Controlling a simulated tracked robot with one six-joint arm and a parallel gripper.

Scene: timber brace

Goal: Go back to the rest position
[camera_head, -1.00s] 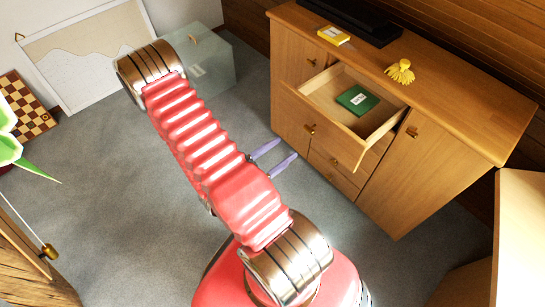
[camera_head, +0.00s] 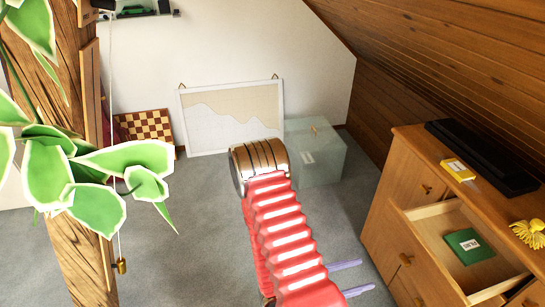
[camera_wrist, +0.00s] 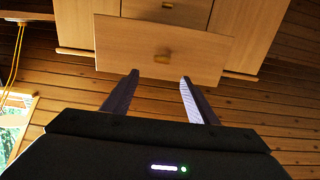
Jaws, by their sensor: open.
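My gripper (camera_head: 352,278) shows in the head view as two purple-grey fingers beside my red arm, to the left of the wooden cabinet. The fingers are apart with nothing between them. In the wrist view my gripper (camera_wrist: 158,82) is open and empty, and a drawer front with a knob (camera_wrist: 162,58) lies beyond the fingertips, apart from them. The cabinet's top drawer (camera_head: 440,208) is pulled out and holds a green box with a white label (camera_head: 467,243).
The wooden cabinet (camera_head: 405,172) carries a yellow box (camera_head: 458,170), a yellow tasselled thing (camera_head: 528,234) and a black bar (camera_head: 482,155). A glassy box (camera_head: 318,160) stands by the wall. A timber post (camera_head: 60,200) with leaves is at left. Grey floor lies between.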

